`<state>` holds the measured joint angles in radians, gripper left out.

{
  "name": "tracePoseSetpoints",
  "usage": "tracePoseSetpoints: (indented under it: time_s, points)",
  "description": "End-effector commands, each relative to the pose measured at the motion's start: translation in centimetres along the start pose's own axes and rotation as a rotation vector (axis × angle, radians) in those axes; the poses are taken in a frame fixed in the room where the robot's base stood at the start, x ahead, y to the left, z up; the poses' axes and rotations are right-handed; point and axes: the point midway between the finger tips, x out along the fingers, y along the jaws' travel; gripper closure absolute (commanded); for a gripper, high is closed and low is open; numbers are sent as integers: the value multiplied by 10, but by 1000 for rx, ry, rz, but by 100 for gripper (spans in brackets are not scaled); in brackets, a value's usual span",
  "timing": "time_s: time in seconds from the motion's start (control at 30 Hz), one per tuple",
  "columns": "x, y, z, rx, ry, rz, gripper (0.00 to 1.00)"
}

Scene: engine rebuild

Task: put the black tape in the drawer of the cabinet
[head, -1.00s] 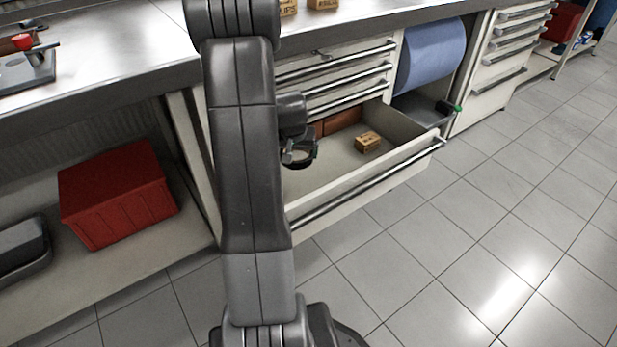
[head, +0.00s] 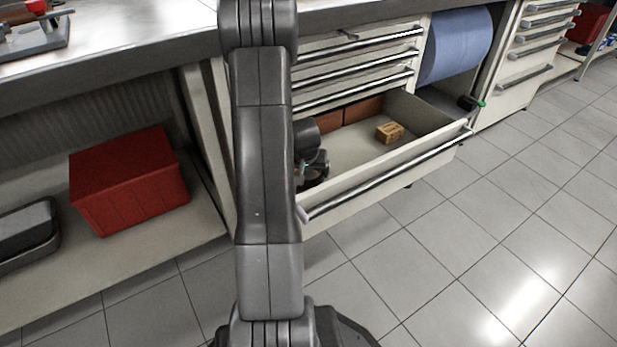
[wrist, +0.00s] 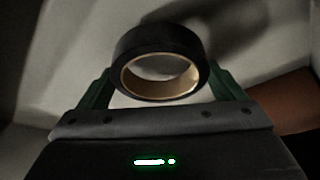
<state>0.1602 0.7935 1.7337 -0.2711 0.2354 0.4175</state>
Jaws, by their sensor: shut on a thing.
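The black tape (wrist: 160,42) is a roll with a tan cardboard core, held between the green fingers of my gripper (wrist: 158,85) in the wrist view. My gripper is shut on it. In the head view my gripper (head: 314,172) is at the left end of the open drawer (head: 385,165), partly hidden behind my arm. The tape cannot be made out clearly there. The wrist view shows pale surfaces and a dark shadow behind the tape. The drawer is the low one of the pale cabinet (head: 345,52), pulled well out.
A small cardboard box (head: 389,132) and brown-red blocks (head: 362,108) lie in the drawer. Shut drawers are above it. A blue paper roll (head: 455,45) hangs to the right. A red bin (head: 128,182) stands on the lower shelf at left. The tiled floor at right is clear.

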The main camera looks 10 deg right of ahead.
Motion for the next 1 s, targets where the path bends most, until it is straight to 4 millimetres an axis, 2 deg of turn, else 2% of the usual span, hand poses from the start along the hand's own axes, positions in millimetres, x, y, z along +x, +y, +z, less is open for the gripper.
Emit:
tracePoseSetpoints:
  time_s: [0.03, 0.07, 0.47, 0.5, 0.53, 0.87, 1.0]
  points:
    - [10, 0, 4, -1, -1, 0, 35]
    - [11, 0, 5, -2, 0, 0, 35]
    - [14, 0, 6, -1, 1, 0, 35]
    - [13, 0, 5, -1, 1, 0, 4]
    - [12, 0, 5, -1, 1, 0, 0]
    - [7, 0, 3, -1, 1, 0, 0]
    - [-19, 0, 2, -1, 3, -1, 0]
